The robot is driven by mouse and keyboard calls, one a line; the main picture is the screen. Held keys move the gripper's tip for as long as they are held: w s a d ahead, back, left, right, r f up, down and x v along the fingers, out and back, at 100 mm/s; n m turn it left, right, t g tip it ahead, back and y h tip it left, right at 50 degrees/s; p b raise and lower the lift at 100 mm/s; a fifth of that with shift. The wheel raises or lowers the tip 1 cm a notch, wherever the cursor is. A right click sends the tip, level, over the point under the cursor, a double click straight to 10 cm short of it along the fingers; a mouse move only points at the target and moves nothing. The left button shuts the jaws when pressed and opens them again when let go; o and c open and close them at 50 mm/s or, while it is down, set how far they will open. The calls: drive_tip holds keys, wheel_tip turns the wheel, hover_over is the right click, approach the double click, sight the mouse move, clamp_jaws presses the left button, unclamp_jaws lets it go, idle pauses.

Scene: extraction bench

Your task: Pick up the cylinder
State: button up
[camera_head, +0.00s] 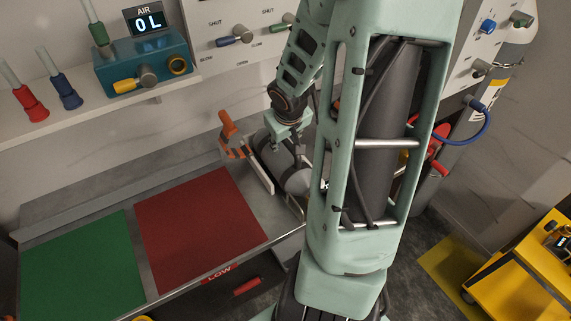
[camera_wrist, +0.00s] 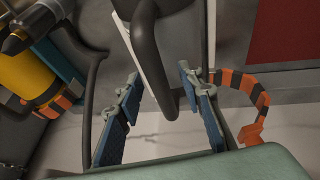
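A grey cylinder (camera_head: 286,165) lies on its side in a white-sided cradle on the bench, partly hidden behind my arm in the head view. An orange strap (camera_head: 230,135) stands at the cradle's left; a black-banded orange strap (camera_wrist: 262,100) shows in the wrist view. My gripper (camera_head: 300,150) is over the cylinder in the head view. In the wrist view my gripper (camera_wrist: 163,95) has its blue-padded fingers apart. A dark curved bar (camera_wrist: 158,60) reaches between them with gaps on both sides. I cannot tell whether this bar belongs to the cylinder.
A red mat (camera_head: 200,225) and a green mat (camera_head: 83,268) lie left on the bench. A shelf holds a teal "AIR 0 L" gauge box (camera_head: 145,68). Valve panels are behind. A yellow bottle (camera_wrist: 28,75) is left in the wrist view. A yellow cart (camera_head: 525,280) stands right.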

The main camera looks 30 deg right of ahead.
drive_tip(key=shift+f, duration=0.25)
drive_tip(key=shift+c, duration=0.5)
clamp_jaws()
drive_tip(key=shift+w+r, duration=0.2)
